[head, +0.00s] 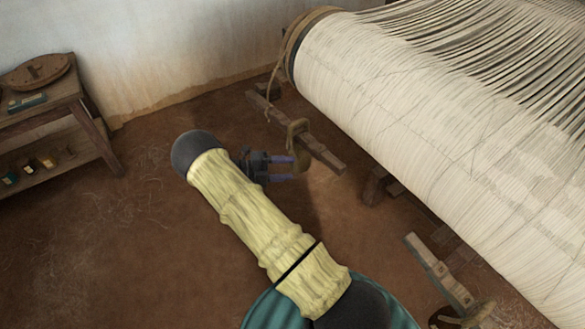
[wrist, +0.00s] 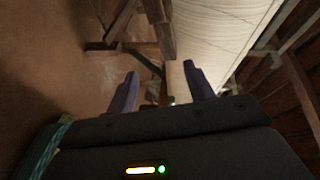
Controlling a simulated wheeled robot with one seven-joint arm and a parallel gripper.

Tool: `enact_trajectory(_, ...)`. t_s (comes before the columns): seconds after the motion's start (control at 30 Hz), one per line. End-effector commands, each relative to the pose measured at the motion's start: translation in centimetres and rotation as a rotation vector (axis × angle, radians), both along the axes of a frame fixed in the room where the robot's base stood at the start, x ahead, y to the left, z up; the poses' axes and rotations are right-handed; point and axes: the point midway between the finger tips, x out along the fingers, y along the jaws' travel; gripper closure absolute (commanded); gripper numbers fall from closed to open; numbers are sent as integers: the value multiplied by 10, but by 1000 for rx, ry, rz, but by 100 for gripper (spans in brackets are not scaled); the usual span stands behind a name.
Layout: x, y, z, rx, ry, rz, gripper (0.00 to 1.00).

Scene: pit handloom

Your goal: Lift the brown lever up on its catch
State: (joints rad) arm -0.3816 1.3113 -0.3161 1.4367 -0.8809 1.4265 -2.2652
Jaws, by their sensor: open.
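A brown wooden bar (head: 322,154), which looks like the lever, slants down to the right beside the left end of the large warp roll. A looped brown piece (head: 297,127) sits on it; I cannot tell whether this is the catch. My gripper (head: 293,167) is open, its purple fingers pointing right, close to the bar and a rounded brown end (head: 303,160). In the wrist view, a brown wooden piece (wrist: 158,22) stands beyond and between the open fingertips (wrist: 160,75). Nothing is visibly held. Contact cannot be told.
The pale warp roll (head: 400,110) fills the right side, with rope around its left end. A wooden beam with fittings (head: 440,272) stands at the lower right. A wooden shelf table (head: 50,110) stands by the left wall. The earthen floor (head: 110,220) is clear on the left.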

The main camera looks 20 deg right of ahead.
Motion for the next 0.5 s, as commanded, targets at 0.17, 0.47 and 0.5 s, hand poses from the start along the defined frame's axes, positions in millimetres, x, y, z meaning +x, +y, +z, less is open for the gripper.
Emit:
enact_trajectory(0.17,0,0,0,0,0,0,47)
enact_trajectory(0.47,-13,-3,12,77,-182,-90,100)
enact_trajectory(0.5,-18,-4,15,102,-248,-126,100)
